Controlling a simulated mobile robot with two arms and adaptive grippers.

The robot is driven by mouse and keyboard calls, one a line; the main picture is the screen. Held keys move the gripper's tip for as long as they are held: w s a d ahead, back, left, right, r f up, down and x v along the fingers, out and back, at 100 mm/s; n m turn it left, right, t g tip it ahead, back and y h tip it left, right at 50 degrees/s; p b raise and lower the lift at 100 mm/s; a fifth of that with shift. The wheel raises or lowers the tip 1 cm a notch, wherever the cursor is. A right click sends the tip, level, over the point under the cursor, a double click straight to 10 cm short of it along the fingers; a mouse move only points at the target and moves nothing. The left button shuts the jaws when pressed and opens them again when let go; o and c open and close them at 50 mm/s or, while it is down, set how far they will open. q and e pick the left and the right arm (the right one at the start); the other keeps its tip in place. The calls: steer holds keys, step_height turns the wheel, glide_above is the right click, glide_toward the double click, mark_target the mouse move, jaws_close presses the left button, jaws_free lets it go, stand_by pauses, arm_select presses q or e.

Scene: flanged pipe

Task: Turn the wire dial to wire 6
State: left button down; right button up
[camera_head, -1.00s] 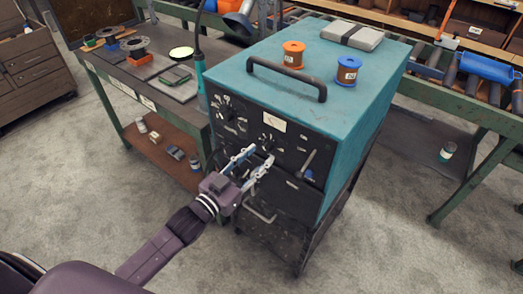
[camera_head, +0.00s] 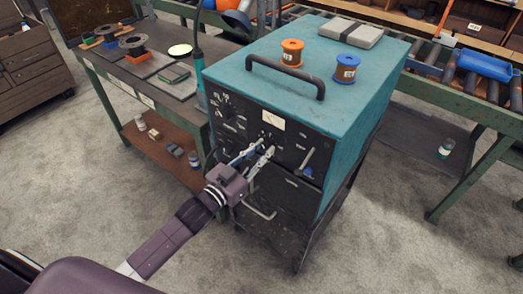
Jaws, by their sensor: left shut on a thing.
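A teal machine (camera_head: 365,110) with a black front panel (camera_head: 287,190) stands in the middle. A larger dial (camera_head: 228,109) with markings around it is at the panel's upper left. A smaller dial (camera_head: 268,137) sits right of it, below a white meter (camera_head: 271,120). My left gripper (camera_head: 261,149) reaches up to the panel and is shut on the smaller dial, its fingers hiding most of it. The dial numbers and pointer are too small and covered to read. My right gripper is not in view.
A lever switch (camera_head: 307,160) is right of the gripper. A black handle (camera_head: 288,74), an orange spool (camera_head: 292,52) and a blue spool (camera_head: 346,68) are on the machine's top. A workbench (camera_head: 110,75) stands at left, a roller conveyor (camera_head: 487,85) at right. Floor in front is clear.

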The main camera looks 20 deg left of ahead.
arm_select(q)
steer(key=shift+m, duration=0.3)
steer(key=m, duration=0.3)
steer(key=shift+m, duration=2)
steer(key=c, duration=1.7)
jaws_free()
steer(key=shift+c, duration=0.2)
steer(key=v, duration=1.2)
